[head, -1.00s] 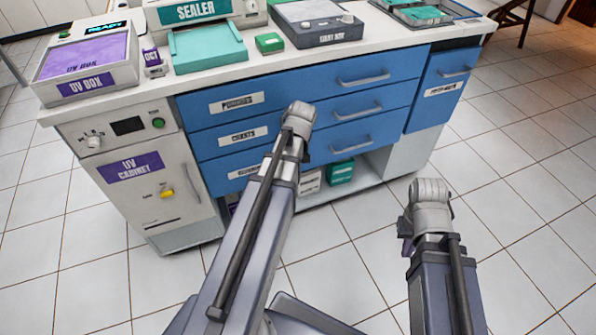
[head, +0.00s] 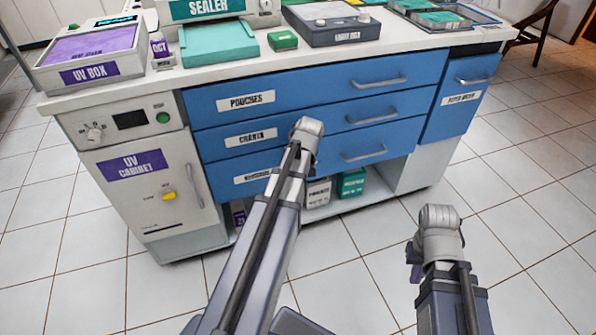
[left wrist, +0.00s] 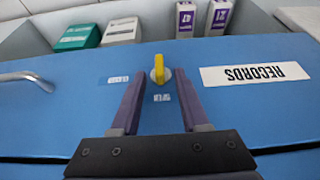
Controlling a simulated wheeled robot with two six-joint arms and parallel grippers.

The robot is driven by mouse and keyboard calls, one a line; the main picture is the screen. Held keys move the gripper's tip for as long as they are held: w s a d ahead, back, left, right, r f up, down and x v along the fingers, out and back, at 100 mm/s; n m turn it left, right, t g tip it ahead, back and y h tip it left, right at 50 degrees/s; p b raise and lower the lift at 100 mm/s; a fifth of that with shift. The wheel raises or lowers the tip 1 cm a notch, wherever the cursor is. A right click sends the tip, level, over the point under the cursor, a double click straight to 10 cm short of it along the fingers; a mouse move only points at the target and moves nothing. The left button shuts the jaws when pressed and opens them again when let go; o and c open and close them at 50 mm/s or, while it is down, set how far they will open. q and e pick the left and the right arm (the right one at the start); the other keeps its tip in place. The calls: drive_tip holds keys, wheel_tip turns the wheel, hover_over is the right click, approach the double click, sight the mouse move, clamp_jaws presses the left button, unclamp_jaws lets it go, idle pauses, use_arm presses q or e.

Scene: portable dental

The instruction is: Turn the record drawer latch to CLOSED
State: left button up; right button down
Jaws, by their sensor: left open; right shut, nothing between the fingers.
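The blue records drawer (left wrist: 60,110) fills the left wrist view, its RECORDS label (left wrist: 255,75) upside down. A yellow latch (left wrist: 158,72) stands upright in the picture, with small labels to its left and just below; I cannot read them surely. My left gripper (left wrist: 158,78) is open, one finger on each side of the latch, with gaps showing. In the head view the records drawer (head: 330,163) is the lowest blue one; my left arm hides its latch and my left gripper. My right gripper (head: 413,265), partly hidden by its wrist, is shut and empty, away from the cabinet.
Two more blue drawers sit above, with grey handles (head: 375,82). The UV cabinet (head: 150,195) with its own yellow latch (head: 168,196) stands at left. Boxes (head: 351,183) stand on the open shelf below. The tiled floor (head: 530,230) at right is clear.

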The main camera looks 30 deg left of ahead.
use_arm(q)
clamp_jaws()
idle(0.4)
